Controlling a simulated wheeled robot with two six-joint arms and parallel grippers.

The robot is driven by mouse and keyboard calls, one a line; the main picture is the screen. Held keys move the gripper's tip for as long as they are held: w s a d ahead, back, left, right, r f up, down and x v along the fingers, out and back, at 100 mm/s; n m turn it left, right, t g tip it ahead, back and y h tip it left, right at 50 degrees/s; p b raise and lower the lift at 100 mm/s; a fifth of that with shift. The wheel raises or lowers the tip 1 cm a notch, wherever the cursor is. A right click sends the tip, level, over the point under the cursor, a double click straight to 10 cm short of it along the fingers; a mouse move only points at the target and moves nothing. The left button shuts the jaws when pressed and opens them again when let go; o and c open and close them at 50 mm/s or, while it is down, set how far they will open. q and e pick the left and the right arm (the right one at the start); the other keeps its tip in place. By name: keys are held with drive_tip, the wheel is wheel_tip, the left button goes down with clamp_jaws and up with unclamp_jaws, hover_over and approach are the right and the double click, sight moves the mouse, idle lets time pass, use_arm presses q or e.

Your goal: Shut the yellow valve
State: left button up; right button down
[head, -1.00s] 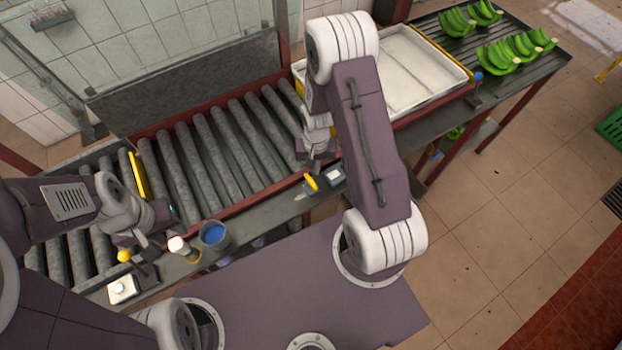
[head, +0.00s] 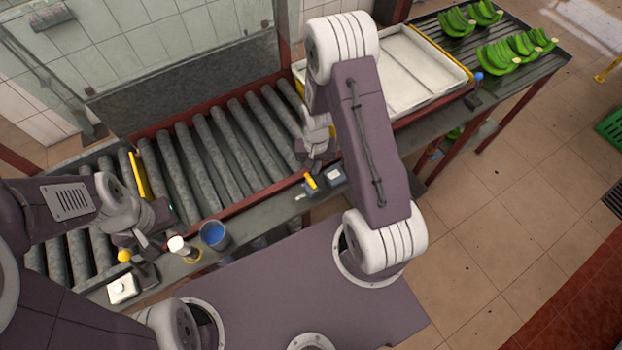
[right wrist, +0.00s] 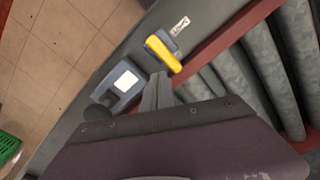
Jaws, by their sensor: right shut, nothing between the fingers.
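The yellow valve handle (head: 310,181) is a short bar on a grey base at the conveyor's front edge. In the right wrist view the yellow handle (right wrist: 164,54) lies at a slant, with a small white label (right wrist: 180,25) beyond it. My right gripper (head: 313,171) is close beside the handle. In the right wrist view its fingers (right wrist: 158,80) are together and empty, their tips close to the handle's near end; I cannot tell whether they touch. My left gripper (head: 125,241) is far to the left, over the front ledge; its fingers are not clear.
A grey box with a white face (head: 333,176) sits right of the valve. A blue-topped cup (head: 214,233), a white-capped item (head: 177,245), a yellow knob (head: 124,256) and a white box (head: 122,288) line the ledge. Rollers (head: 215,150) lie behind; a white tray (head: 400,65) stands right.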

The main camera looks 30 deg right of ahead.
use_arm(q)
drive_tip(key=shift+f, duration=0.1)
use_arm(e)
drive_tip(key=shift+f, duration=0.15)
drive_tip(key=shift+f+b, duration=0.85)
drive_tip(key=shift+f, duration=0.15)
use_arm(q)
drive_tip(key=shift+f, duration=0.75)
use_arm(e)
drive_tip(key=shift+a, duration=0.1)
